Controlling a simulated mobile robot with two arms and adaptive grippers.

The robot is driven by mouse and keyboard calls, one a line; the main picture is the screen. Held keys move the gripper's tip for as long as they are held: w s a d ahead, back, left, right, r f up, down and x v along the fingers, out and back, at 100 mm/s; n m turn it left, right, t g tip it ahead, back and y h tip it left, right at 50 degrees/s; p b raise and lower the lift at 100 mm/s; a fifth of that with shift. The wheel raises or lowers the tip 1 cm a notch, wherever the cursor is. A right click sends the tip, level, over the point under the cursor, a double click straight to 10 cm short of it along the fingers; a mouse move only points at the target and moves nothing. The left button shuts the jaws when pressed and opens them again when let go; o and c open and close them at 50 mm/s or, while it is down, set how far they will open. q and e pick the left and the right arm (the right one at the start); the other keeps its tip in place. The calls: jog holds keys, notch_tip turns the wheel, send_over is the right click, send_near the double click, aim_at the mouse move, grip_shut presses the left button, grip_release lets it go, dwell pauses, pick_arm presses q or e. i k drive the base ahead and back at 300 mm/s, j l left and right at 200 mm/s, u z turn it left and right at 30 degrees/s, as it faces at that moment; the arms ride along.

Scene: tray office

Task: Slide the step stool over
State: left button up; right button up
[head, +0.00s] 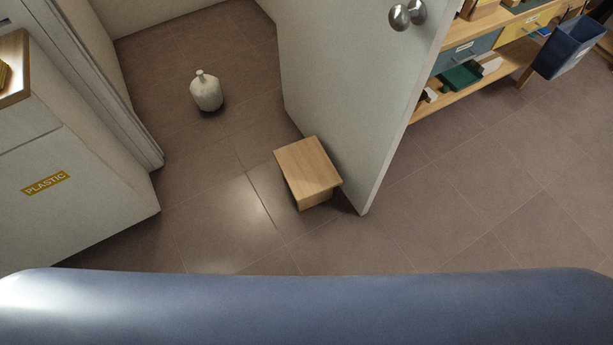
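The step stool (307,166) is a small light-wood stool with a flat rectangular top. It stands upright on the brown tiled floor, right by the lower edge of an open pale door (350,90). From this view I cannot tell whether stool and door touch. Neither of my grippers is in view.
A white bottle-like vase (206,91) stands on the floor beyond the doorway. A pale cabinet labelled PLASTIC (75,170) is at left. A wooden shelf (470,88) with boxes and a blue bin (569,48) are at upper right. The floor at right is clear.

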aim_at(310, 175)
jog(key=i+j+z, duration=0.15)
jog(key=z, duration=0.2)
jog(key=i+j+z, duration=0.15)
jog(key=z, duration=0.2)
jog(key=i+j+z, duration=0.1)
jog(key=j+z, duration=0.25)
jog(key=i+j+z, duration=0.1)
jog(key=j, duration=0.4)
jog(key=i+j+z, duration=0.1)
jog(key=j, duration=0.4)
jog(key=i+j+z, duration=0.1)
jog(key=i+j, duration=0.15)
jog(key=j, duration=0.3)
jog(key=i+j+z, duration=0.1)
jog(key=j, duration=0.4)
jog(key=i+j+z, duration=0.1)
jog(key=j, duration=0.45)
